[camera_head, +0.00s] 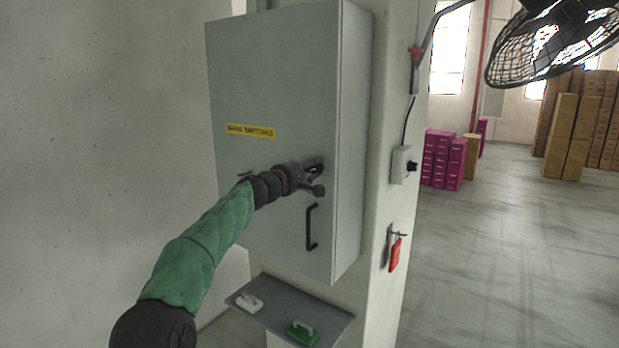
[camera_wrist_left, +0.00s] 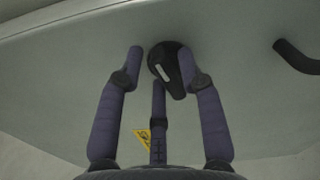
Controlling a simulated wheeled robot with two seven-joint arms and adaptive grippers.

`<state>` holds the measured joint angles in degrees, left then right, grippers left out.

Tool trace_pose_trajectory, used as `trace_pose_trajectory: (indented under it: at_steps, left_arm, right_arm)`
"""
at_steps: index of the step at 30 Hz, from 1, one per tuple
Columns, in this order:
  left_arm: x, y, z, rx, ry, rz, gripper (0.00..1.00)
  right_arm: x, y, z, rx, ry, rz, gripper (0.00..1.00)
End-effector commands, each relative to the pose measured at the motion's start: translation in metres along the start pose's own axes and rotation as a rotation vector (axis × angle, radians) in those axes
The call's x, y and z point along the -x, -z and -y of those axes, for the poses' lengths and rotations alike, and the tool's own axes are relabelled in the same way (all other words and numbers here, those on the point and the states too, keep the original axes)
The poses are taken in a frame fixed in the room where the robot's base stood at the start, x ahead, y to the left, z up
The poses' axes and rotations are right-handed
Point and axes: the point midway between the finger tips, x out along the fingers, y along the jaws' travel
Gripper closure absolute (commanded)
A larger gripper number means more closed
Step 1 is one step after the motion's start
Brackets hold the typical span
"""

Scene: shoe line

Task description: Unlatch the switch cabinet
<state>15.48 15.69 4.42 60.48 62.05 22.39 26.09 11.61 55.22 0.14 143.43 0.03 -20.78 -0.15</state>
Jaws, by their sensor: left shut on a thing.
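The switch cabinet (camera_head: 275,95) is a grey box on a pillar, its door closed, with a yellow label (camera_head: 250,131) on the front. My left gripper (camera_head: 316,168) is at the door's right side, above the black handle (camera_head: 312,227). In the left wrist view, a black latch knob (camera_wrist_left: 168,66) with a pale mark sits between the fingers of my left gripper (camera_wrist_left: 160,68). The gripper is shut on this knob. In the head view the gripper hides most of the knob. The handle's end also shows in the left wrist view (camera_wrist_left: 296,57). My right gripper is not in view.
A shelf (camera_head: 270,313) below the cabinet holds a white block (camera_head: 249,302) and a green block (camera_head: 301,333) with handles. A switch box (camera_head: 402,165) and a red tag (camera_head: 394,254) are on the pillar's side. A fan (camera_head: 552,45) hangs at upper right.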

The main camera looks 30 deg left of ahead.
Motion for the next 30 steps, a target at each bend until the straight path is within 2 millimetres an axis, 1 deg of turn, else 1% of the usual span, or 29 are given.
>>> trace_pose_trajectory:
  at_steps: [1, 3, 12, 19, 30]
  left_arm:
    - [-0.001, -0.001, 0.004, -0.038, 0.001, 0.003, 0.95]
    - [-0.001, -0.001, 0.005, -0.090, 0.002, 0.003, 0.95]
    - [-0.001, -0.001, 0.007, -0.248, 0.004, 0.003, 0.95]
    - [-0.002, -0.002, 0.008, -0.299, 0.006, 0.004, 0.95]
    - [-0.002, -0.002, 0.009, -0.308, 0.008, 0.005, 0.95]
  right_arm:
    - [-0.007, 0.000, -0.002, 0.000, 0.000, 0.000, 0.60]
    - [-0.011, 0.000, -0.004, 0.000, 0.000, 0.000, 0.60]
    - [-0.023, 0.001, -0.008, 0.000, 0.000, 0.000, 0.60]
    - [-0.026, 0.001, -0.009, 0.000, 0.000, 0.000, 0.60]
    - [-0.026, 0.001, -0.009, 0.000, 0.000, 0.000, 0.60]
